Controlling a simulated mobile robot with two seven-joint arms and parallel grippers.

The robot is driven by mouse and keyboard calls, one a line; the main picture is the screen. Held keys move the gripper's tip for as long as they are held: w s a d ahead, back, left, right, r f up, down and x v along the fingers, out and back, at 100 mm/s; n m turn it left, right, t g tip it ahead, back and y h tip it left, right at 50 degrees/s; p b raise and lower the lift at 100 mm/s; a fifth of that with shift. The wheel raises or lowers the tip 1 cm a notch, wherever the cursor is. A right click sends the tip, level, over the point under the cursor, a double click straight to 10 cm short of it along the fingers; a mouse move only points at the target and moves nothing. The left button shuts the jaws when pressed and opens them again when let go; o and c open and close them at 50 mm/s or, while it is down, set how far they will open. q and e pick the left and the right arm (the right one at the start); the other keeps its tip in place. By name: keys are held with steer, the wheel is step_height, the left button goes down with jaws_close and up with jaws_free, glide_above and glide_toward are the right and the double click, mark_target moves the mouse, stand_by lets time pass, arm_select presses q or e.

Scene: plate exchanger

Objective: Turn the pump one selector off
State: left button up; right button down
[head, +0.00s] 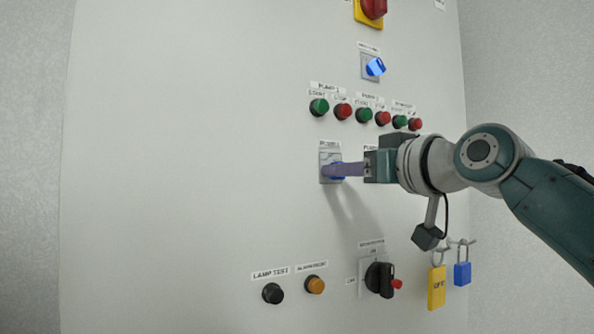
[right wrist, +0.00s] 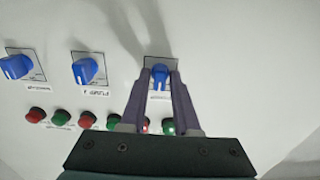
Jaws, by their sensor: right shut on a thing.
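The leftmost blue selector in the head view sits on a light plate (head: 328,160) in the middle of the panel, under a small label too blurred to read. My right gripper (head: 338,170) reaches it from the right and is shut on its knob. In the right wrist view, which shows the panel upside down, the two fingers (right wrist: 160,90) close on either side of the blue knob (right wrist: 160,72). Its white mark points toward the label side. Two more blue selectors (right wrist: 88,70) show beside it there; my gripper hides them in the head view. My left gripper is not in view.
Green and red push buttons (head: 362,115) run in a row above the selector. Below are a black rotary switch (head: 377,279), lamp buttons (head: 272,293), and yellow (head: 437,288) and blue padlocks. The panel's left is bare.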

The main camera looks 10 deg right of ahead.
steer(key=c, duration=0.8)
jaws_free()
steer(key=b+v, duration=0.6)
steer(key=v, duration=0.4)
